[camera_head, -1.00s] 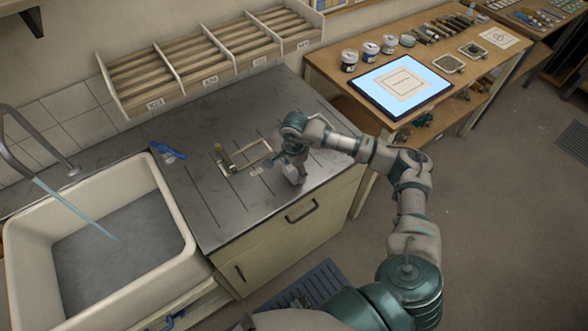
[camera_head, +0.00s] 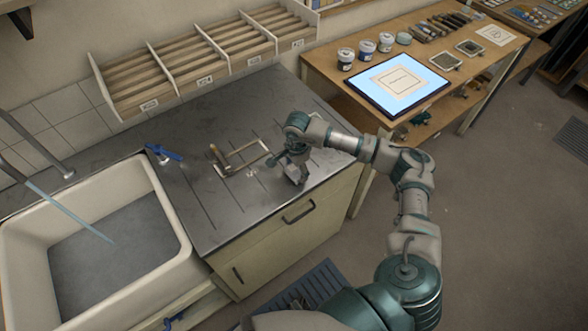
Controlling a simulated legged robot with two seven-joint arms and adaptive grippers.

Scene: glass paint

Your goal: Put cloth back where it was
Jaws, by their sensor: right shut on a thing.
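My right gripper (camera_head: 291,166) is low over the grey worktop, near its front right edge. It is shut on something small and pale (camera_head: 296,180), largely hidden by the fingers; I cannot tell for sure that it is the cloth. No other cloth can be made out. My left gripper is not in view.
A white sink (camera_head: 160,262) is at the left, with a blue tool (camera_head: 164,153) by its back corner. Slatted racks (camera_head: 190,70) line the wall. A wooden table (camera_head: 325,67) at the right holds a lit screen (camera_head: 392,72) and jars (camera_head: 366,49). The worktop (camera_head: 205,215) is clear in front.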

